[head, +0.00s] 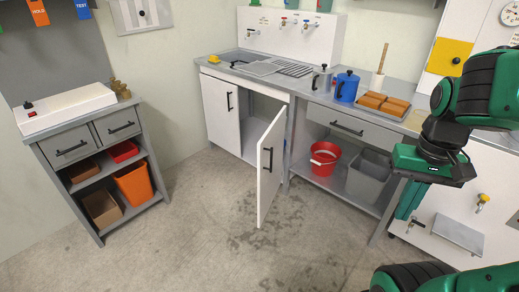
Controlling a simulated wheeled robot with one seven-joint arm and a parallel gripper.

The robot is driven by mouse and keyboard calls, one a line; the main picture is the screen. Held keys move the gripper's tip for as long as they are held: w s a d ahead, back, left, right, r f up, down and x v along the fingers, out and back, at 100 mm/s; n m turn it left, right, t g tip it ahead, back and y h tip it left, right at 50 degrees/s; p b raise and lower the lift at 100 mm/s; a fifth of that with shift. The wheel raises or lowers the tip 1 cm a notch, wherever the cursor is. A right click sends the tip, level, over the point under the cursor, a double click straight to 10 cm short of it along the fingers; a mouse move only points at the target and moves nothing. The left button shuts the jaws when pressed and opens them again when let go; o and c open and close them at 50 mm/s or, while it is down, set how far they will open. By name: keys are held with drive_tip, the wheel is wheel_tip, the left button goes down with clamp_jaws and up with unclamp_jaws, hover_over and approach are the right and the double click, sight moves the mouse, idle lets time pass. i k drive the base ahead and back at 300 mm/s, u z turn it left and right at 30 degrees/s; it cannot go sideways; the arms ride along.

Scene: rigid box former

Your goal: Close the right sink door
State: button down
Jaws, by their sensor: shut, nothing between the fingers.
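The right sink door (269,168) is a white panel with a black vertical handle (267,160). It stands wide open, swung out from the sink cabinet into the room, so the opening (256,120) behind it shows. The left sink door (221,110) is shut, with its own black handle. My gripper (405,214) is at the right of the head view, pointing down, shut and empty. It is well to the right of the open door and apart from it.
Right of the door, a shelf under the counter holds a red bucket (324,157) and a grey bin (369,174). A grey drawer cabinet (72,146) stands at the left. The concrete floor (190,215) between is clear.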

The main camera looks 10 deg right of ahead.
sight(275, 169)
drive_tip(key=i, duration=0.9)
drive_tip(key=z, duration=0.05)
